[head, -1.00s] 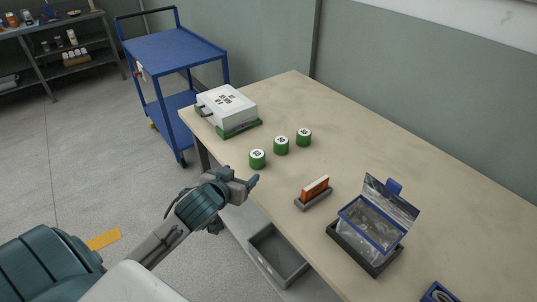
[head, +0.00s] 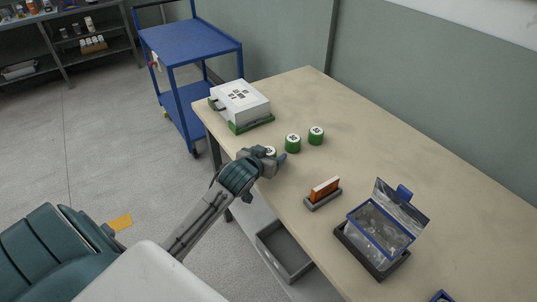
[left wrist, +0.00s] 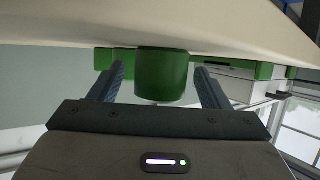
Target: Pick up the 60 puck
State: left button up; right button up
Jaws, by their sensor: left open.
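Three green pucks with white tops and dark numbers too small to read surely stand in a row on the table. The nearest puck (head: 271,150) is mostly hidden behind my left gripper (head: 272,162); the middle puck (head: 293,143) and far puck (head: 316,136) are in plain view. In the left wrist view, which looks upside down, a green puck (left wrist: 162,76) sits between the two spread fingers of my left gripper (left wrist: 162,88), with gaps on both sides. The gripper is open and holds nothing. My right gripper is not in view.
A white case on a green base (head: 240,103) stands beyond the pucks. An orange-and-white piece in a grey holder (head: 323,193) and a lidded clear bin (head: 382,233) are nearer. A grey tray (head: 284,250) is below the table edge.

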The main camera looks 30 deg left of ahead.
pick_arm(q)
jog(key=shift+w+f, duration=0.1)
jog(key=shift+w, duration=0.1)
jog(key=c, duration=1.1)
